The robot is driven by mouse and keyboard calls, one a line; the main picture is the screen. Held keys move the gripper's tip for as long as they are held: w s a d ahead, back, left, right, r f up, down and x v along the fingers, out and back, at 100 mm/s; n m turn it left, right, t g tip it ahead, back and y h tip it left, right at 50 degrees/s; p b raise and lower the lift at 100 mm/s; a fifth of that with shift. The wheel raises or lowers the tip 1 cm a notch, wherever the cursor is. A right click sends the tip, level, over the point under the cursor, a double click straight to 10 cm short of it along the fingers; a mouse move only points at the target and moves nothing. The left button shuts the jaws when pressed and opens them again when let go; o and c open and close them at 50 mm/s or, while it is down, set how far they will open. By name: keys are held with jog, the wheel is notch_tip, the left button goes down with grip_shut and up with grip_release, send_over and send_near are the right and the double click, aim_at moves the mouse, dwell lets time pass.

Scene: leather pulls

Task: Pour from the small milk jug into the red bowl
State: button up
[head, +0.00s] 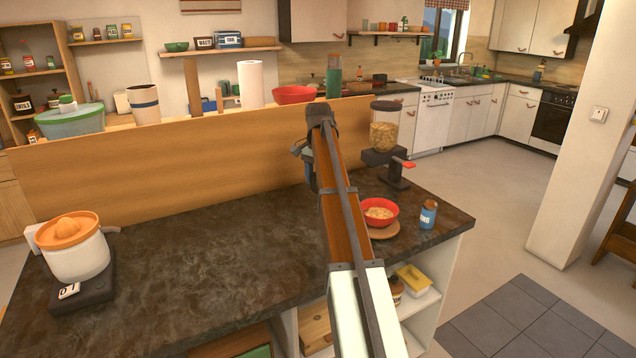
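A red bowl (390,205) filled with cereal stands on a round wooden board (388,232) near the right end of the dark counter. My arm crosses the middle of the head view and bends down at its far end. The little that shows of my gripper (306,160) is just left of the arm, left of and behind the red bowl. Its fingertips are hidden, so I cannot tell whether it is open or holds anything. I cannot make out the small milk jug; the arm covers part of the counter.
A cereal dispenser (384,137) with a red handle stands behind the bowl, and a small blue jar (428,214) right of it. A juicer (76,252) on a dark scale is far left. A wooden partition (170,172) runs behind. The counter's left middle is clear.

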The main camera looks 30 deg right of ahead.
jog(key=w+d+f, duration=0.4)
jog(key=w+d, duration=0.1)
jog(key=d, duration=0.3)
jog(key=shift+s+d+r+t+y, duration=0.35)
jog(key=shift+s+t, duration=0.25)
jog(key=shift+t, duration=0.25)
jog(key=shift+s+d+r+t+y, duration=0.3)
jog(key=shift+s+d+t+y, duration=0.1)
jog(key=shift+s+t, duration=0.35)
jog(key=shift+s+d+r+t+y, duration=0.3)
jog(key=shift+s+d+t+y, duration=0.15)
jog(key=shift+t, duration=0.45)
jog(key=shift+s, duration=0.15)
jog(key=shift+s+d+r+t, duration=0.25)
jog(key=shift+s+r+t, duration=0.2)
jog(key=shift+s+t, duration=0.2)
jog(key=shift+s+d+r+t+y, duration=0.1)
jog(key=shift+s+r+t+y, duration=0.15)
jog(key=shift+t, duration=0.25)
jog(key=shift+s+d+r+t+y, duration=0.1)
jog(key=shift+r+t+y, duration=0.05)
jog(key=shift+t+y, duration=0.25)
dwell(1.2)
